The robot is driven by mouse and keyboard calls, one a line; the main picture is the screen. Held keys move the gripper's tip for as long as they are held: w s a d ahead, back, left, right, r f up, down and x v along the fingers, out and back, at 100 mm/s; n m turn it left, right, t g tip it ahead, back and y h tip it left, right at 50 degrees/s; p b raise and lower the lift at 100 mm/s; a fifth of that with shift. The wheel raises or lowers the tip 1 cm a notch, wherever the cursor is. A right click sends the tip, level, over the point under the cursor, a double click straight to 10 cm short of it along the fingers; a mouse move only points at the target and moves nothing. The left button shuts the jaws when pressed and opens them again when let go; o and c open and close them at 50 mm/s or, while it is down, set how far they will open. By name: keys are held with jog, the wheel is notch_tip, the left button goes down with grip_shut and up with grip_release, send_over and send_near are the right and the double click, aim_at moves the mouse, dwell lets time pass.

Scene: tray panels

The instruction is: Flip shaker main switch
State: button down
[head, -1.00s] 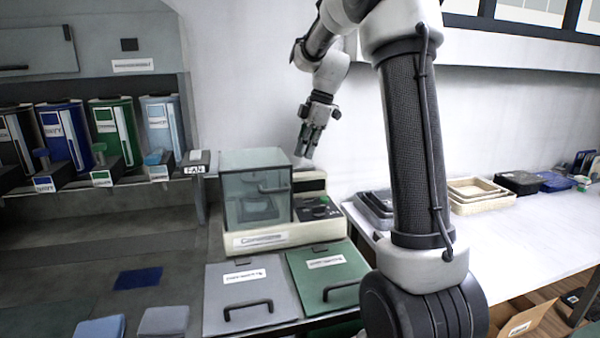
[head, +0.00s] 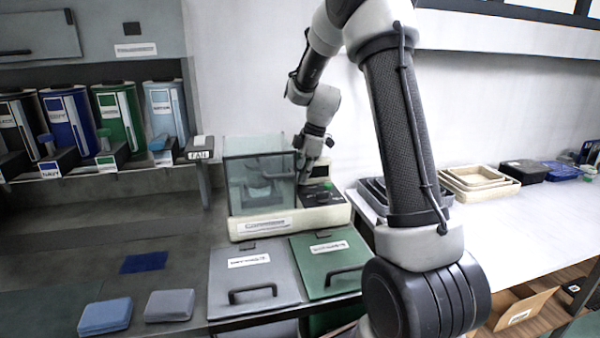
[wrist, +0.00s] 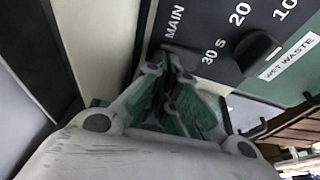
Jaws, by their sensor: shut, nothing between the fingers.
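The shaker (head: 290,220) is a cream-coloured machine with a clear box on its left and a dark control panel (head: 318,195) on its right. My gripper (head: 304,180) is shut and empty, pointing down at the panel beside the box. In the wrist view the fingertips (wrist: 168,60) are close to the dark panel (wrist: 215,40), just below the word MAIN. I cannot tell whether they touch it. The main switch is not clearly visible; the fingers seem to hide it.
A grey lid (head: 254,275) and a green lid (head: 330,262), both with handles, lie in front of the shaker. Coloured dispensers (head: 118,120) stand at the left. Nested trays (head: 480,182) are on the white table at the right, which has free room.

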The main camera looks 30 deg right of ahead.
jog(key=shift+w+f+g, duration=0.25)
jog(key=shift+f+g, duration=0.15)
jog(key=shift+s, duration=0.25)
jog(key=shift+s+a+r, duration=0.1)
jog(key=shift+s+r, duration=0.1)
jog(key=shift+s, duration=0.3)
jog(key=shift+r, duration=0.1)
